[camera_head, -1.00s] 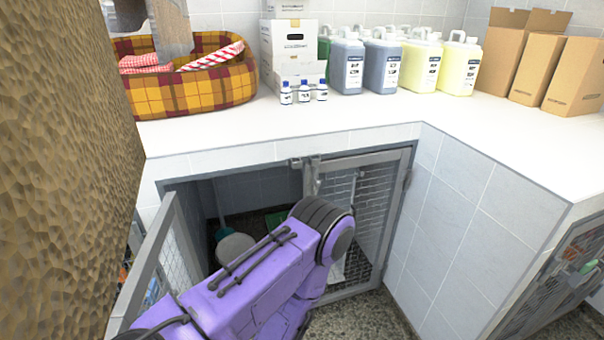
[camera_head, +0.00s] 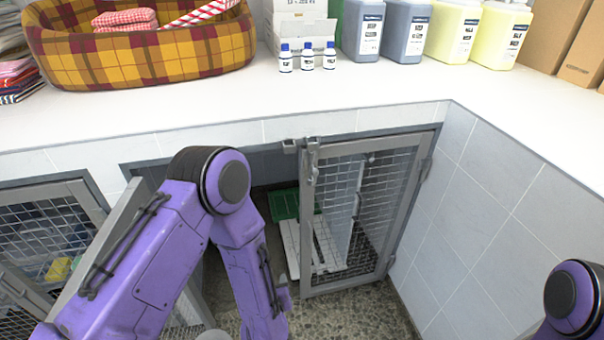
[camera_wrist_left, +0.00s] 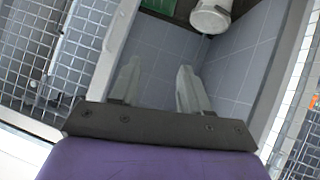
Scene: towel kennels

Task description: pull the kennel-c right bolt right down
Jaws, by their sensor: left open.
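The kennel's right mesh door (camera_head: 365,210) stands across the right half of the opening under the counter. A metal bolt (camera_head: 312,165) sits upright at the top of its left edge, near a bracket on the frame above. No label shows which kennel this is. My left arm crosses the left half of the opening, and its forearm points down. In the left wrist view my left gripper (camera_wrist_left: 157,85) is open and empty, its fingers toward the grey-tiled kennel inside, apart from the mesh (camera_wrist_left: 75,50). My right gripper is out of view.
The left door (camera_head: 118,235) stands swung out behind my left arm. Inside are a green crate (camera_head: 284,204) and a white slatted item (camera_head: 305,248). Bottles (camera_head: 308,56), jugs (camera_head: 405,30) and a plaid bed (camera_head: 140,58) stand on the counter. A tiled wall (camera_head: 490,200) bounds the right.

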